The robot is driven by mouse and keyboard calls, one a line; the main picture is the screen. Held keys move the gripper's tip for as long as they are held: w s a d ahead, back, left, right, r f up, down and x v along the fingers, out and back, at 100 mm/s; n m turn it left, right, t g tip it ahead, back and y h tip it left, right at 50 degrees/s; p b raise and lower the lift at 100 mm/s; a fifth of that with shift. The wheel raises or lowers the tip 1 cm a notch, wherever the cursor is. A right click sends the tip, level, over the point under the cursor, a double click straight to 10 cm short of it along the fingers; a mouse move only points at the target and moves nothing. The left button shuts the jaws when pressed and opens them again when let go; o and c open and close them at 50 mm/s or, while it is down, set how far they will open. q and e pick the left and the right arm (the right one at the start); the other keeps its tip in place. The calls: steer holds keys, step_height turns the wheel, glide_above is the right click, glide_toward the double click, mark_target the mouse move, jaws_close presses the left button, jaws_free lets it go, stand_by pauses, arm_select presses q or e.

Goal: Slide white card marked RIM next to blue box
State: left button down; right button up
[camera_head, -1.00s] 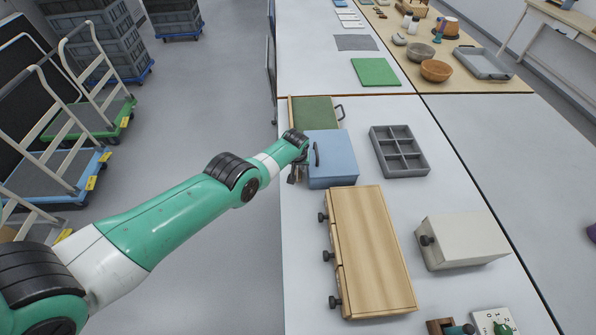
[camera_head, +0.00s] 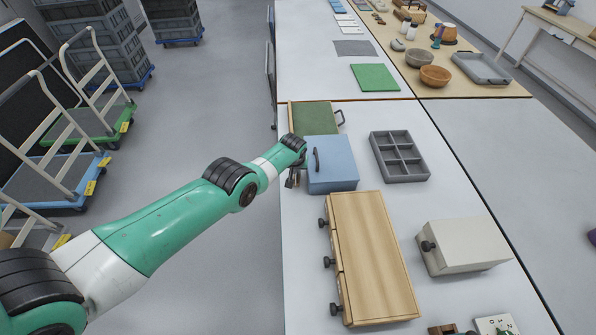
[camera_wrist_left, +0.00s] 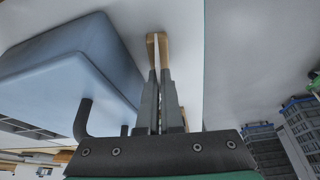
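The blue box (camera_head: 331,165) stands near the table's left edge, with a dark handle on its left side. It fills the left of the left wrist view (camera_wrist_left: 75,75). My left gripper (camera_head: 292,180) is low beside the box's left side, at the table edge. In the left wrist view its tan-tipped fingers (camera_wrist_left: 157,40) are almost together, with only a thin gap and no card visible between them. Several small white cards (camera_head: 346,17) lie at the far end of the table; their marks are too small to read. I cannot tell which is RIM. My right gripper is out of view.
A green-topped drawer or tray (camera_head: 314,118) sits behind the box. A grey compartment tray (camera_head: 399,156) is to its right, and a wooden drawer unit (camera_head: 370,255) is in front. A green mat (camera_head: 376,78) and grey mat (camera_head: 355,48) lie farther back. White table is clear between them.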

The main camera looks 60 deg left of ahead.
arm_select(q)
steer(key=shift+s+a, duration=0.4)
steer(key=shift+a, duration=0.15)
steer(key=c, duration=1.5)
jaws_free()
steer(key=shift+w, duration=0.1)
steer(key=o, duration=0.5)
steer(key=p+v, duration=1.1)
steer(key=p, duration=0.6)
steer(key=shift+d+r, duration=0.25)
steer(key=shift+r, duration=0.05)
